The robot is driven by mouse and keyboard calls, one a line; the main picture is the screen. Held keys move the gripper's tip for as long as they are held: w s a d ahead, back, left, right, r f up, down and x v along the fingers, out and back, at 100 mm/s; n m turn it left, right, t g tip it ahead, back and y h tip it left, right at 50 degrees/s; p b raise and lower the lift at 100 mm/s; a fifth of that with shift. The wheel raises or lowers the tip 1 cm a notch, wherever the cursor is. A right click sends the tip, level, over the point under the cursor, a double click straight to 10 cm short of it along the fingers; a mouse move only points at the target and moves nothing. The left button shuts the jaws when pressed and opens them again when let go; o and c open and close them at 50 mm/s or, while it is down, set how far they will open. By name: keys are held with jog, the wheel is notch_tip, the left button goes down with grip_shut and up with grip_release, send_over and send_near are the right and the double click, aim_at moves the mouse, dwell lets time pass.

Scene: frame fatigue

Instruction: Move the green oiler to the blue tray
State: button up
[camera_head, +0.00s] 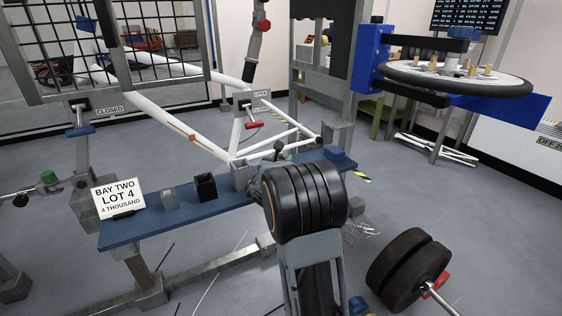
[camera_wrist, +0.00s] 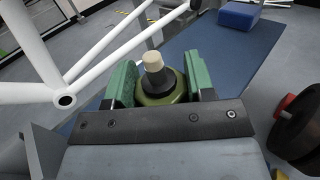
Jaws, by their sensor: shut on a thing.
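The green oiler (camera_wrist: 160,90) has a rounded olive-green body, a dark collar and a pale cap. In the wrist view it stands between the green pads of my gripper (camera_wrist: 160,77), which is shut on it. The lower part of the oiler is hidden by the gripper. In the head view my own arm covers most of the gripper. A long flat blue surface (camera_head: 160,222) crosses the head view and also shows beyond the oiler in the wrist view (camera_wrist: 235,55). I cannot tell whether it is the blue tray. I cannot tell whether the oiler touches it.
White frame tubes (camera_wrist: 100,50) pass close to the gripper's left. Dark weight discs (camera_head: 400,262) are at right.

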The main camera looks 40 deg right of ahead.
jog(key=o, duration=1)
jog(key=shift+f, duration=0.1)
jog(key=shift+r, duration=0.25)
jog(key=p+v, duration=0.3)
jog(key=v, duration=0.8)
jog(key=s+a+f+m+g+y, duration=0.2)
jog(key=s+m+g, duration=0.3)
jog(key=s+m, duration=0.25)
jog(key=s+a+f+m+g+y, duration=0.1)
jog(key=s+m+g+y, duration=0.1)
jog(key=s+m+g, duration=0.35)
jog(key=s+a+m+y, duration=0.1)
jog(key=a+m+y, duration=0.2)
jog(key=a+m, duration=0.1)
jog(key=s+a+f+m+t+y, duration=0.1)
jog(key=s+a+m+y, duration=0.1)
jog(key=a+m+y, duration=0.2)
jog(key=s+a+m+t+y, duration=0.1)
jog(key=s+a+m+y, duration=0.1)
jog(key=a, duration=0.5)
jog(key=shift+s+a+f+m+t+y, duration=0.1)
jog(key=shift+a+f+m+t+y, duration=0.1)
jog(key=shift+m+y, duration=0.3)
jog(key=shift+s+a+f+m+t+y, duration=0.1)
jog(key=shift+f+m+y, duration=0.1)
jog(key=shift+m, duration=0.5)
